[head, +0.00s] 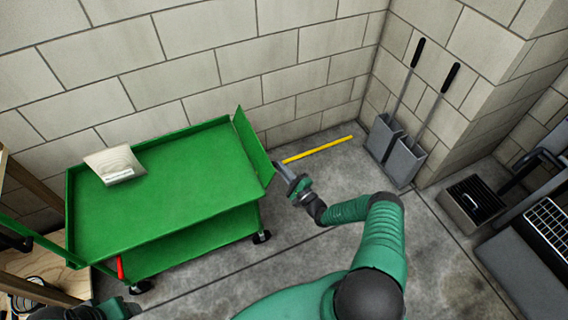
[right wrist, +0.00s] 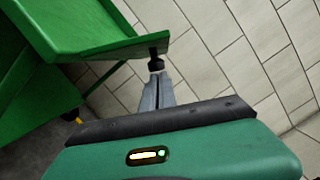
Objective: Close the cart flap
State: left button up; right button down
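The green cart (head: 165,185) stands against the block wall in the head view. Its flap (head: 252,148) is a green panel at the right end, tilted outward from the top tray and rising above its rim. My right gripper (head: 283,172) is just right of the flap's lower front corner; I cannot tell if they touch. In the right wrist view the grey fingers (right wrist: 157,92) lie together beside the green panel edge (right wrist: 105,48), with nothing clear between them. A dark round part sits at their tips. Part of my left arm shows at the bottom left; its gripper does not.
A pale box-like item (head: 115,165) lies on the cart's top. Two long-handled dustpans (head: 405,160) stand in the wall corner. A yellow strip (head: 318,150) lies on the floor behind my right gripper. A grey box (head: 470,205) stands at the right.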

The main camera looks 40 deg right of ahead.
pick_arm(q)
jog(key=w+p+v, duration=0.2)
jog(key=p+v, duration=0.5)
jog(key=v, duration=0.1)
jog(key=shift+r, duration=0.45)
pick_arm(e)
jog(key=shift+w+a+r+n+g+y, duration=0.25)
jog(key=shift+a+r+n, duration=0.4)
jog(key=shift+r+n, duration=0.3)
jog(key=shift+w+a+r+n+g+y, duration=0.15)
jog(key=shift+a+r+n+g, duration=0.1)
jog(key=shift+a+r+n, duration=0.7)
pick_arm(q)
jog(key=shift+s+d, duration=0.1)
pick_arm(e)
jog(key=shift+d+f, duration=0.25)
jog(key=shift+d, duration=0.05)
jog(key=shift+d, duration=0.1)
